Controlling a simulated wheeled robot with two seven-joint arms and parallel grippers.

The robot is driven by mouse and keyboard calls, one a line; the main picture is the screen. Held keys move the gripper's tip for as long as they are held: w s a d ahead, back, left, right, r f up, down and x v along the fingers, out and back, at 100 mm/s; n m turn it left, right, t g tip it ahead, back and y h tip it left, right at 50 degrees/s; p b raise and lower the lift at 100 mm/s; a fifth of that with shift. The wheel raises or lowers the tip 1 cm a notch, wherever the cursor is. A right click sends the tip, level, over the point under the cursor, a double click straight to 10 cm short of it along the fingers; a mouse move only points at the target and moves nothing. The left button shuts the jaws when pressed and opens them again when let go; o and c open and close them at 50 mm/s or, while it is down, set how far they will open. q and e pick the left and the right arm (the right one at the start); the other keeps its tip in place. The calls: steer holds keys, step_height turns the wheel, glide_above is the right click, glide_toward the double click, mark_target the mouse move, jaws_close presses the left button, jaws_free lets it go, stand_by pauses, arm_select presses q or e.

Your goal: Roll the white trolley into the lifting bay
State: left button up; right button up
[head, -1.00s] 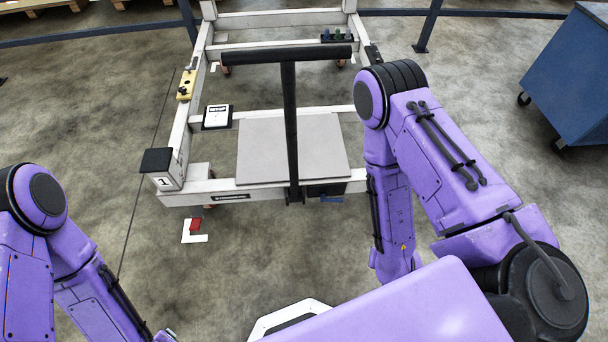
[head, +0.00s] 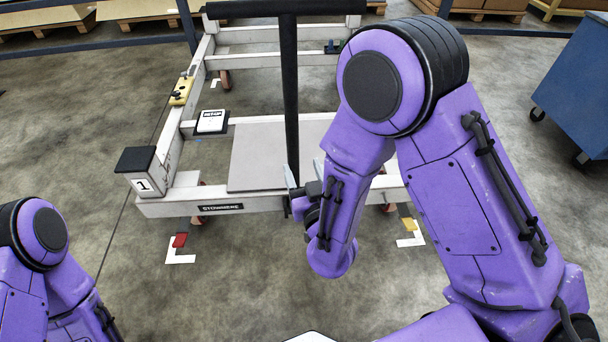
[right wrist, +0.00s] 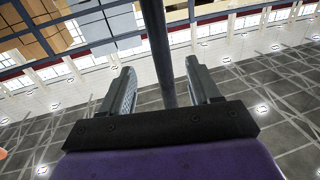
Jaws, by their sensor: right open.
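The white trolley (head: 165,207) is a low frame with a grey deck plate (head: 258,158), standing on casters in front of me. Its black T-handle (head: 290,90) rises upright from the front beam. My right gripper (head: 298,200) is at the lower part of the handle post, partly hidden by my forearm. In the right wrist view, the open jaws (right wrist: 161,82) have the dark post (right wrist: 155,40) showing between them, with clear space on both sides. I cannot tell how deep the post sits. My left gripper is outside the view. I cannot make out a lifting bay.
White floor corner marks with a red piece (head: 180,240) and a yellow piece (head: 408,224) lie near the trolley's front. A blue wheeled cabinet (head: 580,90) stands at right. Blue rails and pallets (head: 150,9) are at the back. Floor left of the trolley is clear.

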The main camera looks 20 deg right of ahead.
mark_target(294, 147)
steer(key=w, duration=0.7)
steer(key=w+d, duration=0.1)
steer(key=w, duration=0.2)
steer(key=shift+w, duration=0.2)
jaws_close()
steer(key=shift+f, duration=0.1)
stand_by(1.0)
